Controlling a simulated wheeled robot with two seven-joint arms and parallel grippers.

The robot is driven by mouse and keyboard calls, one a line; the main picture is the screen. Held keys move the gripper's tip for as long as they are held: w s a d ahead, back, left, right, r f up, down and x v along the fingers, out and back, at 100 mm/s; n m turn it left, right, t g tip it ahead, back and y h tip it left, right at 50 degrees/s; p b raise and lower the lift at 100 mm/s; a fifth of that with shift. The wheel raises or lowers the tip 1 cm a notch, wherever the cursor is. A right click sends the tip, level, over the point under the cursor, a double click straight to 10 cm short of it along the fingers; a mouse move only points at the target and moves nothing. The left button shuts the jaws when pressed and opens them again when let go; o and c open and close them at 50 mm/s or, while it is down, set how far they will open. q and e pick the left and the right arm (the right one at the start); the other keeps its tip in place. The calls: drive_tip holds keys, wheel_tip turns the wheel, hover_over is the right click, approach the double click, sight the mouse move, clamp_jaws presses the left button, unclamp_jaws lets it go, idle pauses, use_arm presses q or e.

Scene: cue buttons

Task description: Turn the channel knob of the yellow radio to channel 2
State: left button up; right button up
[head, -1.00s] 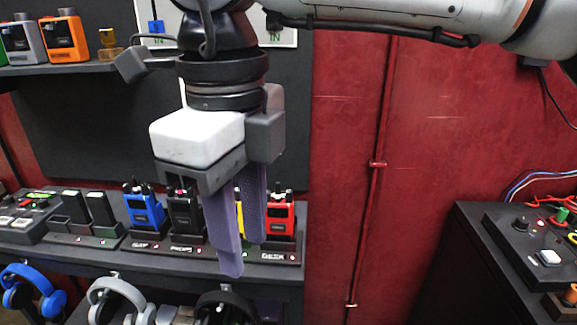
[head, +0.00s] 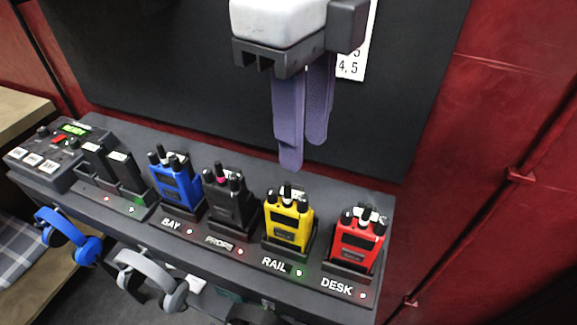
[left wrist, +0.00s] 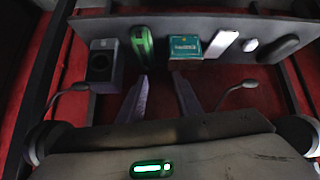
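The yellow radio (head: 288,222) stands upright in the RAIL slot of the dark charging rack, between the black PROPS radio (head: 230,198) and the red DESK radio (head: 358,240). It has dark knobs and a pale-marked stub on top; the channel setting is too small to read. My right gripper (head: 304,156) points down with two purple fingers a little apart, empty, above and behind the yellow radio and touching nothing. My left gripper (left wrist: 161,77) shows only in the left wrist view, fingers apart and empty, facing a shelf.
The blue BAY radio (head: 175,184) stands left in the rack. A control box (head: 60,150) sits at the far left. Headphones (head: 68,238) hang below the front edge. A partly hidden white sign (head: 355,60) is behind my right gripper. A teal box (left wrist: 185,48) lies on the shelf near my left gripper.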

sight(303, 197)
drive_tip(key=f, duration=0.9)
drive_tip(key=shift+s+d+f+p, duration=0.15)
drive_tip(key=shift+s+f+p, duration=0.1)
drive_tip(key=shift+s+p, duration=0.1)
drive_tip(key=shift+w, duration=0.1)
clamp_jaws()
